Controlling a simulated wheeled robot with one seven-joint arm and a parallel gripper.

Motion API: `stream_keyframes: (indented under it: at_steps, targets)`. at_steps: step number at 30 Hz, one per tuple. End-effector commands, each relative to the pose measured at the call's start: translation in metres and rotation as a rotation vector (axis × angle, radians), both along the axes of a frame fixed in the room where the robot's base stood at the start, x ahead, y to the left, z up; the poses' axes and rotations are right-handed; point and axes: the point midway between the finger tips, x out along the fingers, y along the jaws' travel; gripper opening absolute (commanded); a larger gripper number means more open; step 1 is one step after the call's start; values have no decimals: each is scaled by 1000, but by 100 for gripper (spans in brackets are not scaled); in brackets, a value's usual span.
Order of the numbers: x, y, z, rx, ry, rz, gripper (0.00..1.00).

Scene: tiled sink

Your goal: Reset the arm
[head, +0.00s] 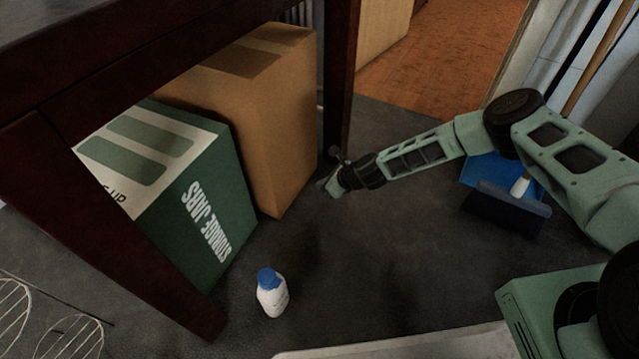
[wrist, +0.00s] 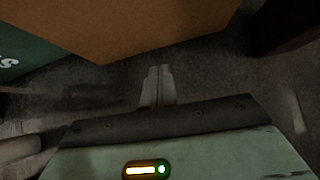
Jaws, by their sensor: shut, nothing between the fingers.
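My green arm reaches in from the right in the head view. My gripper (head: 328,187) is at its end, in front of the brown cardboard box (head: 262,110) and near the dark table leg. In the wrist view my gripper (wrist: 158,72) shows its two fingers together, with nothing between them. The brown box (wrist: 130,25) fills the top of that view, just beyond the fingertips. I cannot tell whether the fingers touch it.
A dark wooden table (head: 340,80) stands over the brown box and a green "Storage Jars" box (head: 190,215). A white bottle with a blue cap (head: 271,296) stands on the grey floor. A blue dustpan and dark brush (head: 505,208) lie beneath my arm. Floor in the middle is clear.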

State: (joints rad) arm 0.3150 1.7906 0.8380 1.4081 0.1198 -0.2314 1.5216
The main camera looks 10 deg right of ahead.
Motion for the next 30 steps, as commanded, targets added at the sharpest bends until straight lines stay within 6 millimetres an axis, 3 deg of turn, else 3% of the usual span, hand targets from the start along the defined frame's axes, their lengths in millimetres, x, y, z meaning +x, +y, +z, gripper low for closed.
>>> stream_keyframes:
  at_steps: [1,9,23,26,30]
  targets:
    - [-4,-7,13,1,3,-4,0]
    - [-24,-32,44,1,3,-2,0]
    - [-31,-39,54,-5,-6,15,0]
    - [-32,-30,74,-31,-42,102,0]
    - [-44,-7,127,-106,-143,354,0]
